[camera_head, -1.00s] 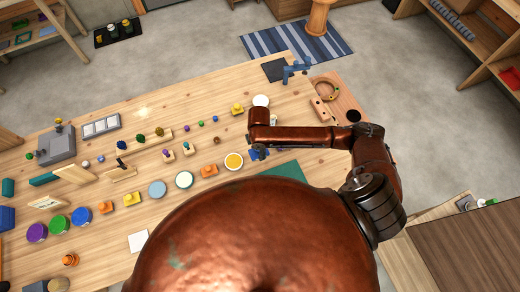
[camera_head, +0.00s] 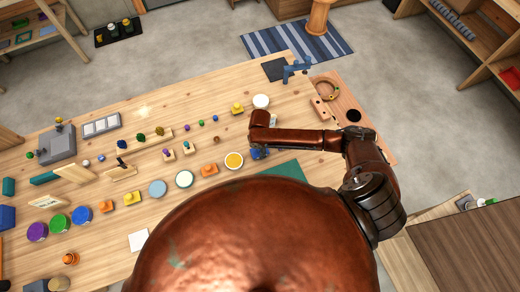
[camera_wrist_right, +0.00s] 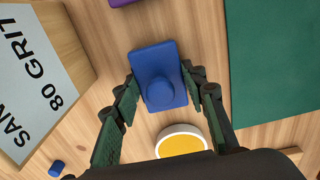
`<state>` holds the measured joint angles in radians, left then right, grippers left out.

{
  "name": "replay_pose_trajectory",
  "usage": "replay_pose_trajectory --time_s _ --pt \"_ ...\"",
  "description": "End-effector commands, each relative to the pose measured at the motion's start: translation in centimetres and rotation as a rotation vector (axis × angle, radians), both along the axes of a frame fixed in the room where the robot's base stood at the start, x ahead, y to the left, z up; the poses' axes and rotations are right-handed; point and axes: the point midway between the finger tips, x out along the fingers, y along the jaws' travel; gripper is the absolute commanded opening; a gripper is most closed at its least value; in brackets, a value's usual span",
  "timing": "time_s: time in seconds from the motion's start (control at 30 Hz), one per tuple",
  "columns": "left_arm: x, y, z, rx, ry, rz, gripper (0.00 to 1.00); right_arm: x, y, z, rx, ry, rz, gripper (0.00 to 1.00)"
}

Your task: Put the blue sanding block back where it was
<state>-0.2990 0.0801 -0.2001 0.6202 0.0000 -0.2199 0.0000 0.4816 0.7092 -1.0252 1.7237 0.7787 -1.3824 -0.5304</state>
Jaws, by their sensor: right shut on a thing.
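The blue sanding block (camera_wrist_right: 158,75) has a round knob on top and sits between the fingers of my right gripper (camera_wrist_right: 162,86) in the right wrist view. The gripper is shut on it. In the head view the blue block (camera_head: 260,154) shows just below my right arm, beside the yellow-topped round tin (camera_head: 234,161), with the gripper mostly hidden by the arm. I cannot tell whether the block touches the table. My left gripper is not in view.
A green mat (camera_wrist_right: 276,60) lies to the right in the wrist view. A block labelled 80 grit (camera_wrist_right: 40,85) stands at left, and the yellow-topped tin (camera_wrist_right: 181,143) is close below the blue block. Several knobs, tins and wooden pieces cover the wooden table (camera_head: 190,215).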

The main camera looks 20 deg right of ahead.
Motion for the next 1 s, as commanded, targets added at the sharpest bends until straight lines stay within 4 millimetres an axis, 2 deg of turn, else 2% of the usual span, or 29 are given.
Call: replay_pose_trajectory --time_s 0.03,0.07,0.3,0.57,0.67,0.77,1.0 --pt "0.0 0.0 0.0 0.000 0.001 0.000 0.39 0.0 0.0 -0.2 0.000 0.001 0.000 0.13" --pt "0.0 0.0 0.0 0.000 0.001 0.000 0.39 0.0 0.0 -0.2 0.000 0.001 0.000 0.41" --pt "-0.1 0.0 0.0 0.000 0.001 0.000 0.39 0.0 0.0 -0.1 0.000 0.001 0.000 0.57" --pt "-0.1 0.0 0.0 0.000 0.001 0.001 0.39 0.0 0.0 -0.1 0.000 0.000 0.000 0.57" --pt "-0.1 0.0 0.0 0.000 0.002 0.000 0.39 0.0 0.0 0.5 0.000 -0.001 0.000 0.57" --pt "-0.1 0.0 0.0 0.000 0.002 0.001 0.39 0.1 0.0 1.9 0.001 -0.002 0.000 0.57" --pt "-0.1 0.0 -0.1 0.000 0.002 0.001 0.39 0.1 0.0 7.0 0.001 -0.004 0.002 0.57"
